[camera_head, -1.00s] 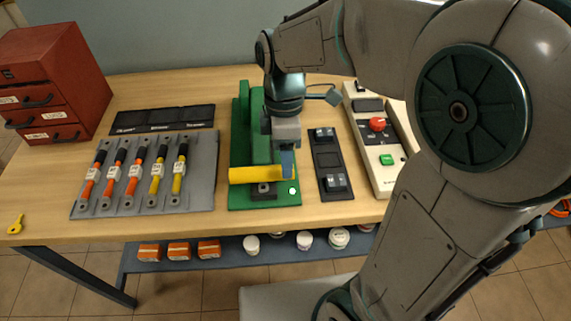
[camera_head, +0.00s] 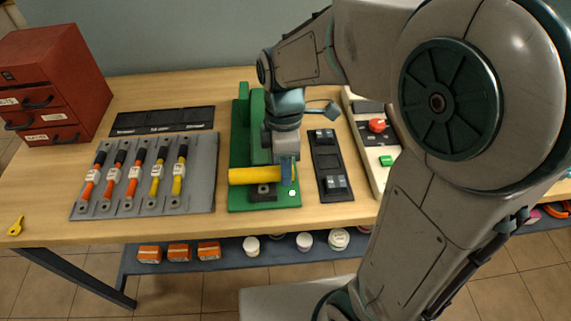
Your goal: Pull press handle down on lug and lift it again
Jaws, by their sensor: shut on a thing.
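The green press (camera_head: 241,140) stands on the wooden table, with its green base (camera_head: 270,202) at the front. Its yellow handle (camera_head: 255,176) lies level, low over the front of the base. My gripper (camera_head: 287,172) points down at the handle's right end and is shut on it. A dark block with a round, ring-like part, perhaps the lug (camera_head: 263,190), sits on the base just below the handle. The handle and my gripper hide part of it. I cannot tell whether anything presses on it.
A grey board (camera_head: 205,180) with several orange and yellow cables lies left of the press. A black two-clamp strip (camera_head: 330,165) and a control box with a red knob (camera_head: 377,125) lie to the right. A red drawer cabinet (camera_head: 52,85) stands at far left.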

